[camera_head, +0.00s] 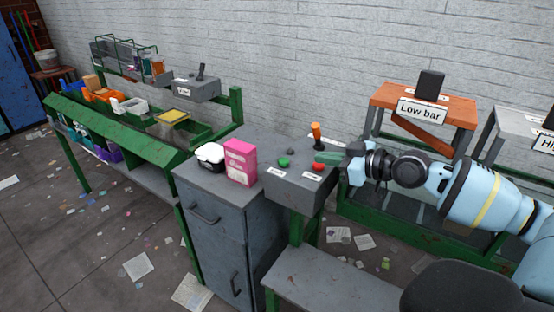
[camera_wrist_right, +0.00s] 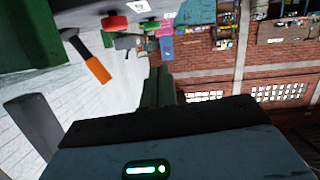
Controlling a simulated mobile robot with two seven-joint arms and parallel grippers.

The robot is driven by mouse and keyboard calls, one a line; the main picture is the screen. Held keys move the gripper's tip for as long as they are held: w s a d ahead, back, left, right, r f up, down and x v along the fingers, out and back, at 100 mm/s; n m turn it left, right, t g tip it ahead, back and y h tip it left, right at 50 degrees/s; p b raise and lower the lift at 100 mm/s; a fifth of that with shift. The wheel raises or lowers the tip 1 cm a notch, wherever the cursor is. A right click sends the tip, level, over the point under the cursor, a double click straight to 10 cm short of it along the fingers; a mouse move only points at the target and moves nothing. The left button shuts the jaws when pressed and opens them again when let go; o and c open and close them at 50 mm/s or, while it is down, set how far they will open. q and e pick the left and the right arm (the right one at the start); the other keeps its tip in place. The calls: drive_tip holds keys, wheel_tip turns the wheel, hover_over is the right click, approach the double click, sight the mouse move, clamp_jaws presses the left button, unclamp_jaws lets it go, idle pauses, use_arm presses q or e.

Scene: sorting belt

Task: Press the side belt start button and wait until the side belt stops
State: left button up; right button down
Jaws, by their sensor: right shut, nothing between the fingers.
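A grey control box (camera_head: 292,190) has a green button (camera_head: 284,162) on its left and a red button (camera_head: 318,167) on its right. Small white labels sit in front of both; they are too small to read. A lever with an orange handle (camera_head: 316,131) stands behind the red button and also shows in the right wrist view (camera_wrist_right: 97,68). My right gripper (camera_head: 326,158) is shut and empty, with its greenish fingertips just above and behind the red button, right of the green one. Its shut fingers show in the right wrist view (camera_wrist_right: 158,90). My left gripper is out of view.
A pink box (camera_head: 240,162) and a white-and-black container (camera_head: 210,156) stand on the grey cabinet (camera_head: 217,235) left of the control box. Farther left, a green-framed belt (camera_head: 120,128) carries bins and items. An orange "Low bar" stand (camera_head: 424,102) is behind my right arm.

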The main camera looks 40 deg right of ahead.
sight(290, 169)
drive_tip(key=shift+w+r, duration=0.3)
drive_tip(key=shift+r, duration=0.75)
drive_tip(key=shift+w, duration=0.1)
drive_tip(key=shift+x, duration=2.5)
drive_tip(key=x, duration=0.4)
drive_tip(key=shift+w+r+p, duration=0.1)
drive_tip(key=shift+r+p, duration=0.05)
drive_tip(key=shift+p, duration=0.25)
drive_tip(key=f, duration=0.3)
drive_tip(key=shift+w+f, duration=0.15)
drive_tip(key=shift+w, duration=0.25)
drive_tip(key=shift+f, duration=0.55)
